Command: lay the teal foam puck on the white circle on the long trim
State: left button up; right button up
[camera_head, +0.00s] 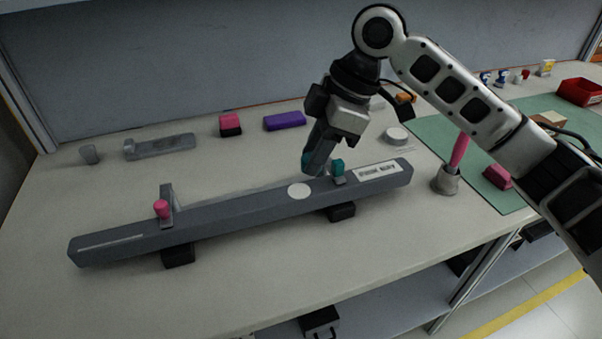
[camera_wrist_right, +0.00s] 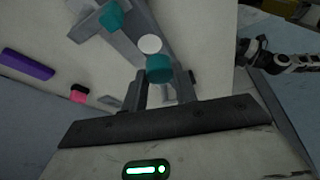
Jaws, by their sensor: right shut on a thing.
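The long trim (camera_head: 240,209) is a dark grey bar lying slantwise on the table, with a flat white circle (camera_head: 299,191) on its top. The circle is bare and also shows in the right wrist view (camera_wrist_right: 150,44). My right gripper (camera_head: 312,166) points down just behind the trim, near the circle. It is shut on the teal foam puck (camera_wrist_right: 159,68), held between its fingertips and apart from the circle in the wrist view. In the head view the puck (camera_head: 307,159) is partly hidden by a finger. My left gripper (camera_wrist_right: 246,50) seems to show small and dark in the wrist view; its jaws are unclear.
A clip with a teal knob (camera_head: 338,167) stands on the trim close right of the gripper; a pink-knobbed clip (camera_head: 162,209) is at its left. Purple (camera_head: 284,121) and pink (camera_head: 230,124) blocks lie behind. A cup with a pink-handled tool (camera_head: 447,180) stands right. The front table is clear.

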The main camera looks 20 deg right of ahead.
aim_at(306, 153)
jog(key=f, duration=0.1)
jog(key=w+a, duration=0.1)
jog(key=f, duration=0.1)
jog(key=shift+w+a+f, duration=0.3)
jog(key=shift+f, duration=0.05)
jog(key=shift+w+f, duration=0.1)
jog(key=shift+f, duration=1.6)
jog(key=o, duration=0.9)
jog(key=shift+f, duration=0.1)
jog(key=v, duration=1.2)
jog(key=shift+p, duration=0.3)
